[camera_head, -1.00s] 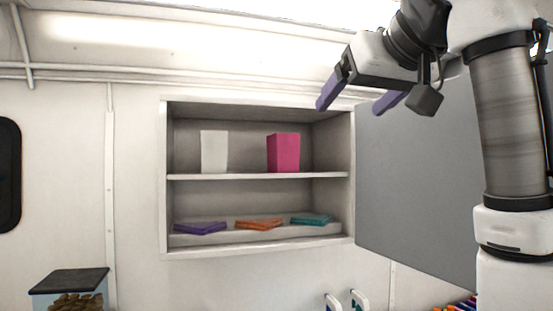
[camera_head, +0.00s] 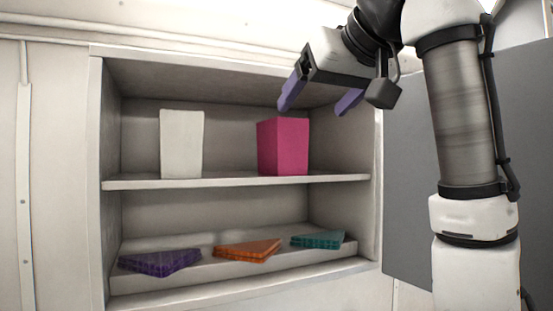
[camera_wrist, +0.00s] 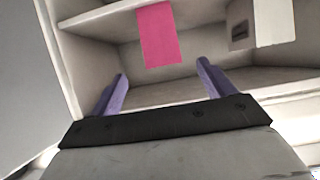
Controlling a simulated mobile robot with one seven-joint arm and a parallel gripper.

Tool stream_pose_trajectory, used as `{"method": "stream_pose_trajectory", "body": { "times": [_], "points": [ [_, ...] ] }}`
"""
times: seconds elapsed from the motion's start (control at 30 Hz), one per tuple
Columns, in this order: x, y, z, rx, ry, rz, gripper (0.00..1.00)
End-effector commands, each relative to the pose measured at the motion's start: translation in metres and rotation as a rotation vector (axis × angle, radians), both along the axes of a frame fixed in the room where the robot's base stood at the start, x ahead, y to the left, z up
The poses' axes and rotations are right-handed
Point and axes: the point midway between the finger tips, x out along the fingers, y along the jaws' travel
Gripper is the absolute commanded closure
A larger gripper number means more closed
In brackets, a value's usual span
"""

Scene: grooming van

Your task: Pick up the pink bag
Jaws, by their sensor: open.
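The pink bag (camera_head: 283,147) stands upright on the upper shelf of an open wall cabinet, right of the middle. It also shows in the wrist view (camera_wrist: 158,36), beyond the fingertips and between their lines. My gripper (camera_head: 318,103) is open and empty, with two purple fingers. In the head view it is above and slightly right of the bag, in front of the cabinet's upper part. In the wrist view my gripper (camera_wrist: 160,78) has a clear gap between its fingers and does not touch the bag.
A white bag (camera_head: 182,145) stands left on the same upper shelf (camera_head: 230,181). Folded purple (camera_head: 160,262), orange (camera_head: 247,251) and teal cloths (camera_head: 318,240) lie on the lower level. A grey door panel (camera_head: 415,180) stands open at the right. Space between the two bags is free.

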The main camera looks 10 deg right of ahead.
Motion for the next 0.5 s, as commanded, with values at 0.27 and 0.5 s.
{"method": "stream_pose_trajectory", "body": {
  "times": [0.27, 0.5],
  "points": [
    [0.048, 0.009, -0.022, 0.001, 0.003, 0.000, 0.19],
    [0.065, 0.013, -0.030, 0.000, 0.002, 0.001, 0.19]
  ]
}}
